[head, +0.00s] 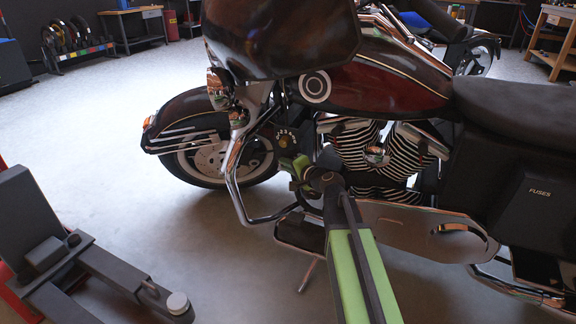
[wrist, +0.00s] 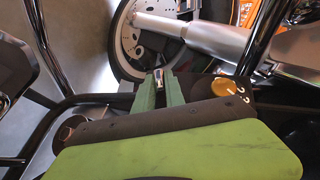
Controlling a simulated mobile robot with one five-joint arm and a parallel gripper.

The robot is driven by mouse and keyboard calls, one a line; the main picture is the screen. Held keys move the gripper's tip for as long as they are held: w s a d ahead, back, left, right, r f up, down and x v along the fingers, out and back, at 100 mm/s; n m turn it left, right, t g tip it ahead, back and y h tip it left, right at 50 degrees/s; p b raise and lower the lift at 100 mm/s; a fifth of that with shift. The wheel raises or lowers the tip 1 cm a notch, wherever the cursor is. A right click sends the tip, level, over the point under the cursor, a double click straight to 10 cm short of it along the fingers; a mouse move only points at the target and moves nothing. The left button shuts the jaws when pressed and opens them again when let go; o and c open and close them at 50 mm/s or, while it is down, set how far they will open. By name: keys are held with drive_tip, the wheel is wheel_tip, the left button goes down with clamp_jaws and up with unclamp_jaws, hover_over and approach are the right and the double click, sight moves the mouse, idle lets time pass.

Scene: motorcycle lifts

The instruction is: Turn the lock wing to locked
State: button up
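My gripper (wrist: 158,84) reaches in low at the front of the dark red motorcycle (head: 390,85), beside its engine. It also shows in the head view (head: 291,164). In the wrist view its two green fingers stand close together with a narrow gap. A small silvery metal piece shows between the fingertips. It may be the lock wing, but most of it is hidden and I cannot tell whether the fingers touch it. A round brass knob (wrist: 223,87) on a dark panel with white marks lies right of the fingers, apart from them.
A chrome crash bar (head: 236,185) curves left of my gripper. The ribbed engine (head: 365,150) is close on its right. The front wheel (head: 225,160) is behind. A dark lift arm (head: 110,270) lies on the floor at left. Open floor lies left of the motorcycle.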

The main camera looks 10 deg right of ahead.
drive_tip(key=shift+d, duration=0.45)
clamp_jaws()
drive_tip(key=shift+a, duration=0.3)
drive_tip(key=r+g+h+p, duration=0.1)
drive_tip(key=p, duration=0.3)
drive_tip(key=shift+a, duration=0.2)
drive_tip(key=g+h+p, duration=0.1)
drive_tip(key=p, duration=0.1)
drive_tip(key=n+p, duration=0.1)
drive_tip(key=p, duration=0.1)
drive_tip(key=shift+w+a+r+g+h, duration=0.1)
drive_tip(key=shift+r+g+h, duration=0.1)
drive_tip(key=shift+g+h, duration=0.2)
drive_tip(key=g+h+p, duration=0.1)
drive_tip(key=p, duration=0.2)
drive_tip(key=shift+w+a+n+g+h, duration=0.1)
drive_tip(key=shift+a+n+g+h, duration=0.05)
drive_tip(key=shift+n+g+h, duration=0.2)
drive_tip(key=g+h+p, duration=0.2)
drive_tip(key=p, duration=0.1)
drive_tip(key=shift+w+a+f+n+h, duration=0.1)
drive_tip(key=shift+a+f+n+h, duration=0.1)
drive_tip(key=shift+n+h, duration=0.15)
drive_tip(key=shift+a+f+n+g+h+p, duration=0.1)
drive_tip(key=shift+n+g+h+p, duration=0.2)
drive_tip(key=shift+g+h, duration=0.8)
